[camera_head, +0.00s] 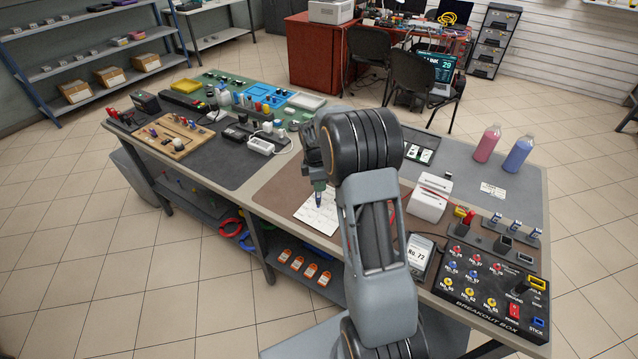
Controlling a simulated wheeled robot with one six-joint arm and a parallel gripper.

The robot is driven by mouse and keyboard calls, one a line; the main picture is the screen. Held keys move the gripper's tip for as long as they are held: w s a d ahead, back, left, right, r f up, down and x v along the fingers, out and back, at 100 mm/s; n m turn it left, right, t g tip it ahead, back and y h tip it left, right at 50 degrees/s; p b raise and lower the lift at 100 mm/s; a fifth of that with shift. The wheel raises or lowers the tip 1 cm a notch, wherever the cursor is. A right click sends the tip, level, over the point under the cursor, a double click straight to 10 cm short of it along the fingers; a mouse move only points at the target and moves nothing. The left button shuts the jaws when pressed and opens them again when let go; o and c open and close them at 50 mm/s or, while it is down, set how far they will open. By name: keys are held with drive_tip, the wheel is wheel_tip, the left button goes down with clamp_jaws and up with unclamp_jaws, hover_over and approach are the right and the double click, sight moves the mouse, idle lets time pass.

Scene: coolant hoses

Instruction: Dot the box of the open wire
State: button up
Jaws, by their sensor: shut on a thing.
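My gripper (318,183) points down over the front middle of the bench and is shut on a dark pen-like marker (319,199). The marker's tip is over a white printed sheet (308,216) near the front edge; I cannot tell whether it touches. My arm hides the sheet's right side, and its print is too small to read. The black breakout box (478,308) is at the front right, with rows of red, blue and yellow sockets. A tester (420,258) reading "No. 72" stands left of it.
A pink bottle (487,144) and a blue bottle (519,154) stand at the back right. A wooden board (176,136) and many small parts crowd the left bench. The dark mat (235,165) has bare room.

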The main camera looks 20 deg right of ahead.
drive_tip(key=shift+r+p, duration=1.8)
drive_tip(key=shift+r, duration=1.05)
drive_tip(key=shift+a+f, duration=0.1)
